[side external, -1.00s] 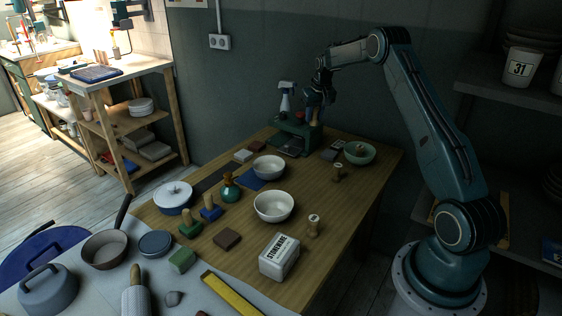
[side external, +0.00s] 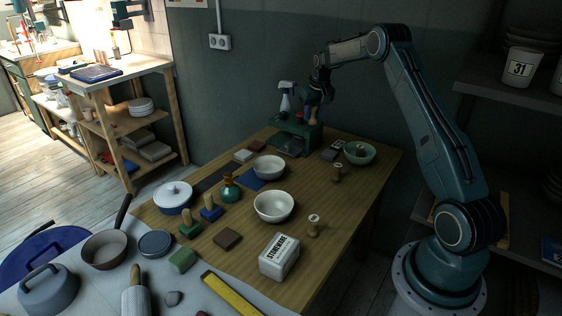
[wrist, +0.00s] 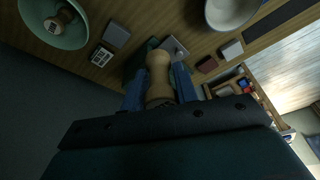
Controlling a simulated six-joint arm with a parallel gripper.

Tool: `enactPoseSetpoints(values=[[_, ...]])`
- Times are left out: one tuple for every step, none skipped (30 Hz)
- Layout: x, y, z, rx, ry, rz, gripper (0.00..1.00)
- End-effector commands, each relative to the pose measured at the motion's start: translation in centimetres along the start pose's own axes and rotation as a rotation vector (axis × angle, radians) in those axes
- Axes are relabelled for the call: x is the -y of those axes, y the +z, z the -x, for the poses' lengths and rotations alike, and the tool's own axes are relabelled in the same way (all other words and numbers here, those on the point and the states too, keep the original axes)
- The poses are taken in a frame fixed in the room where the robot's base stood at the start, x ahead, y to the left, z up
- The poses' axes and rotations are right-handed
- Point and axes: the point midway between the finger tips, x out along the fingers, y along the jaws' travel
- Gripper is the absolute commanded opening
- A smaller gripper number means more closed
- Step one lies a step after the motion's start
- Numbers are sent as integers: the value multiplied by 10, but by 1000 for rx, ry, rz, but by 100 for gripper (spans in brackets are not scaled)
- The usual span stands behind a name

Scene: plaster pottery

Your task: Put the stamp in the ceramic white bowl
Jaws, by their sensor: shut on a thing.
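My gripper (side external: 316,97) is raised over the far end of the wooden table, by the green device. In the wrist view my gripper (wrist: 158,88) has its blue fingers shut on a pale wooden stamp (wrist: 158,72) with a rounded knob. The stamp's lower part is hidden between the fingers. Two white bowls stand on the table: a nearer one (side external: 273,209) at the middle and a farther one (side external: 268,169). Both look empty, and both are apart from my gripper. One white bowl (wrist: 230,12) shows at the top of the wrist view.
A green bowl (side external: 373,157) with a stamp inside stands right of my gripper. Other stamps stand on the table, one (side external: 337,173) near the green bowl and one (side external: 313,225) nearer. The green device (side external: 314,136) and a spray bottle (side external: 286,100) are close to my gripper.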

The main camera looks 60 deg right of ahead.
Motion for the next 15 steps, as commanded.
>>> enactPoseSetpoints(values=[[6, 2, 0, 0, -4, 18, 8], [10, 4, 0, 1, -7, 30, 8], [17, 7, -1, 3, -12, 50, 8], [22, 9, -2, 3, -16, 67, 8], [28, 12, -3, 4, -20, 84, 8], [35, 16, -3, 5, -26, 110, 8], [42, 19, -4, 6, -32, 132, 8], [49, 22, -4, 5, -37, 153, 8], [58, 28, -5, 7, -44, 184, 8], [65, 32, -6, 7, -50, 208, 8], [72, 36, -6, 8, -56, 232, 8], [82, 43, -7, 8, -65, 265, 8], [90, 48, -7, 9, -71, 291, 8], [97, 53, -8, 9, -78, 317, 8], [106, 60, -8, 9, -87, 349, 8]])
